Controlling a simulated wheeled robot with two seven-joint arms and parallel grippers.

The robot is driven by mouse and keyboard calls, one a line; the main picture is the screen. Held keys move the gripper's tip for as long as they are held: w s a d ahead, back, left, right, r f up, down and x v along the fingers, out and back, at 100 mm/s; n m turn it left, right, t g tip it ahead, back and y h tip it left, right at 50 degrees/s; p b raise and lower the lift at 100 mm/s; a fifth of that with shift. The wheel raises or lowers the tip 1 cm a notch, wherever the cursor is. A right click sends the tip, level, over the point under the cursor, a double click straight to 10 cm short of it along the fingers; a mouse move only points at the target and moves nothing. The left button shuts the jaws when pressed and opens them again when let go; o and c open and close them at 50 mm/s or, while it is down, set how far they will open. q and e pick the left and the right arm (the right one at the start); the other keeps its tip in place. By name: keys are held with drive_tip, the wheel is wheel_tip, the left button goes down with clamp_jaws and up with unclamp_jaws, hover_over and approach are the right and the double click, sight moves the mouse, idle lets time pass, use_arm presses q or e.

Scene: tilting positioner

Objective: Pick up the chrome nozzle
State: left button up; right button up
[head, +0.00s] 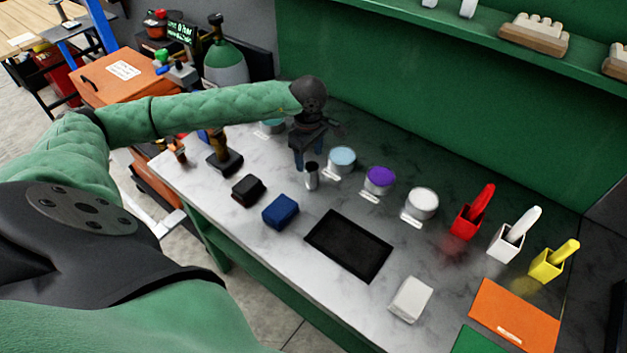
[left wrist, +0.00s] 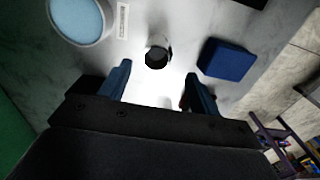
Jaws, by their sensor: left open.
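The chrome nozzle (head: 312,177) is a small shiny cylinder with a dark top, standing upright on the marble worktop (head: 270,243). My left gripper (head: 308,160) is open and points down just behind and above it, with its blue fingers apart. In the left wrist view the nozzle (left wrist: 157,56) shows its dark round top just beyond the fingertips, roughly centred between the open fingers (left wrist: 160,72). Nothing is held. I cannot tell the exact height gap between the fingers and the nozzle. My right gripper is not in view.
A light-blue-topped tub (head: 341,159) stands right of the nozzle, with purple (head: 380,178) and white (head: 421,202) tubs beyond. A blue block (head: 281,211) and black block (head: 247,190) lie in front. A black tray (head: 349,245) lies nearer. The green back wall (head: 420,110) rises behind.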

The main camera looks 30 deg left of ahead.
sight(309, 167)
use_arm(q)
wheel_tip(309, 167, down, 2)
drive_tip(key=shift+f+b, duration=0.25)
drive_tip(key=shift+b, duration=0.6)
drive_tip(key=shift+f, duration=0.4)
wheel_tip(309, 167, down, 2)
drive_tip(key=shift+f, duration=0.1)
drive_tip(key=f, duration=0.4)
drive_tip(key=shift+w+d+f, duration=0.2)
drive_tip(key=shift+w+f, duration=0.05)
drive_tip(key=shift+w, duration=0.05)
drive_tip(key=shift+f, duration=0.2)
drive_tip(key=c, duration=1.1)
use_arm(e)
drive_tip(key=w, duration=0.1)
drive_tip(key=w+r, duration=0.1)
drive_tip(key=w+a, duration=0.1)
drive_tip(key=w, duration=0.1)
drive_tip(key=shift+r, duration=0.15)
use_arm(q)
drive_tip(key=shift+r, duration=0.15)
